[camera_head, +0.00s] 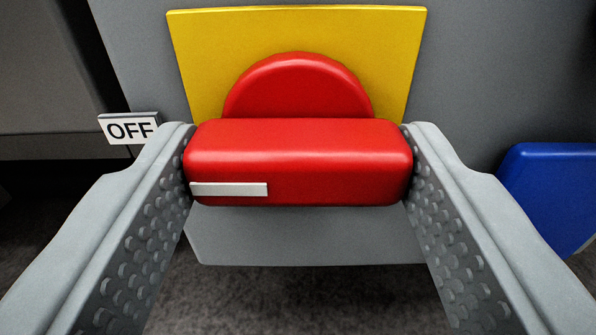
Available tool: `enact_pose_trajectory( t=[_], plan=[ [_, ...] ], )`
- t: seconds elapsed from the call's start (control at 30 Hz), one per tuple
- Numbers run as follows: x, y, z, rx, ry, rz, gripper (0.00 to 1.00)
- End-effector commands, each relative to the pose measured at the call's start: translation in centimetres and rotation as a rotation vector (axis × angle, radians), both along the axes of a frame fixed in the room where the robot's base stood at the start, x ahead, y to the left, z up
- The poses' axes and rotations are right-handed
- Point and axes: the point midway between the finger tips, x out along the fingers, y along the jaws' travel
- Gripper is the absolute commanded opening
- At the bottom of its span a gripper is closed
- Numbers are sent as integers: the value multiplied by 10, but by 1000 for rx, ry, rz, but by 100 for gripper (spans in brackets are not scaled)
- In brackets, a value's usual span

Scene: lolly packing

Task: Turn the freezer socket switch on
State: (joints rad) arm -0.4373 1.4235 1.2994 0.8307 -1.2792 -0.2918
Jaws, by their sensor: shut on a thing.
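The switch is a red rotary knob with a thick bar handle (300,150) in front of a round red base (298,88). It is mounted on a yellow plate (205,60). The handle lies level across the picture, with a white marker strip (228,189) on its left part. A white "OFF" label (128,126) is at the left, near the marker's side. My gripper (298,165) is shut on the handle, one finger touching each end. No "ON" label is in view.
A grey panel (480,60) stands behind the yellow plate. A blue object (552,195) is at the right, close to my right finger. Dark floor (300,298) shows below the switch.

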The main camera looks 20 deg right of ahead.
Motion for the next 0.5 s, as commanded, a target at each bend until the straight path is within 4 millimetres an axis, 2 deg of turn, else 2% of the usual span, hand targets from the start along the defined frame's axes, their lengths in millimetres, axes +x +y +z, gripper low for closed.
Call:
enact_pose_trajectory(
  t=[0.27, 0.5],
  plan=[
    [0, 0, 0, 112, -41, 0, 34],
    [0, 0, 0, 303, -110, 0, 34]
  ],
)
